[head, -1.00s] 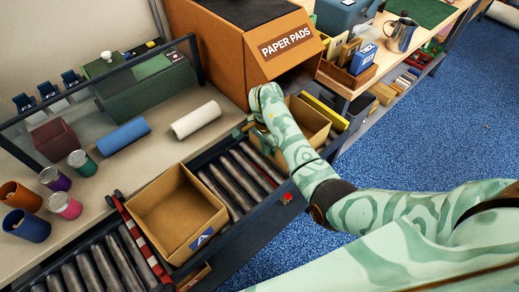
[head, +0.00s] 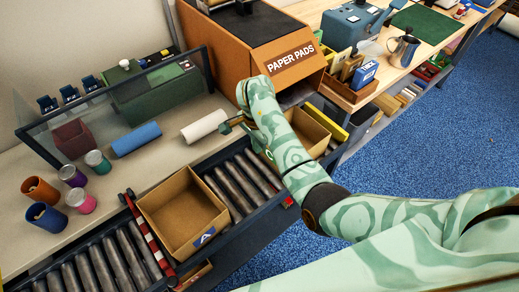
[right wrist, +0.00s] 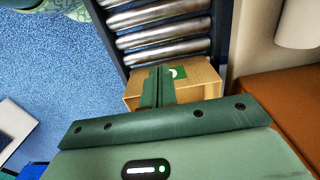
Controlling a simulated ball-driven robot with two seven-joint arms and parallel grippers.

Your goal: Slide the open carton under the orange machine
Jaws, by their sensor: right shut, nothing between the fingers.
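One open, empty brown carton (head: 183,212) with a blue mark stands on the roller conveyor in the head view. A second open carton (head: 312,132) stands at the conveyor's far end, beside the orange machine (head: 235,62) marked PAPER PADS, and my right arm partly hides it. My right gripper (head: 230,125) is shut and empty, in front of the machine near the second carton. In the right wrist view, the shut fingers (right wrist: 161,78) overlap a carton (right wrist: 200,85) with a green label; I cannot tell whether they touch it. My left gripper is not in view.
A red-and-white striped bar (head: 150,240) crosses the conveyor left of the near carton. A white roll (head: 205,126), a blue roll (head: 136,139) and several cups lie or stand on the bench. Bare rollers (head: 238,185) lie between the cartons.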

